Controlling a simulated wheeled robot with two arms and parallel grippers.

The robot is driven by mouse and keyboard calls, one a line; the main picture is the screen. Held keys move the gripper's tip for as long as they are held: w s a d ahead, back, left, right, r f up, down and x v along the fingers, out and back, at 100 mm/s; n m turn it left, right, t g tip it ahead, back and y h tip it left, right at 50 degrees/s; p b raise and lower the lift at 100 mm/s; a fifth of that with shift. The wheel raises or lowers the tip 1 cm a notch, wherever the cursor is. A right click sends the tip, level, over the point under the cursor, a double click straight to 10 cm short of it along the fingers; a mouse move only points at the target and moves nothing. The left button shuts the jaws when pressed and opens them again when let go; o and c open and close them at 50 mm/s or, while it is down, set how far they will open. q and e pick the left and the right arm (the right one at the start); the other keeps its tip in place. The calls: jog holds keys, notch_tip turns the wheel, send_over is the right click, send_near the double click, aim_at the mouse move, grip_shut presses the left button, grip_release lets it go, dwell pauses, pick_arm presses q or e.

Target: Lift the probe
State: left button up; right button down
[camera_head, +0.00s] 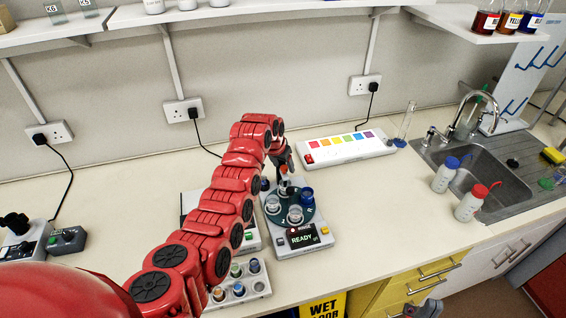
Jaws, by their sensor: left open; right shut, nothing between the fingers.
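A bench device with a dark round platform (294,212) and a lit display reading READY (302,237) stands mid-bench. Several small cups sit on the platform. A small upright part with an orange-red top (284,174), perhaps the probe, stands at the platform's back. My red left arm reaches in from the lower left. My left gripper (286,164) is open, pointing down at this part; I cannot tell whether they touch, and the fingers are partly hidden by the arm. My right gripper (428,308) is shut and empty at the bottom edge, in front of the drawers.
A white rack of colored vials (240,289) stands at the front, partly behind my arm. A white strip with colored squares (345,147) lies behind. A sink (492,182) with blue-capped (445,176) and red-capped (472,203) bottles is at right. The bench right of the device is clear.

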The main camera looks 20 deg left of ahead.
pick_arm(q)
jog(key=shift+f, duration=0.1)
grip_shut()
dwell(0.3)
dwell(1.2)
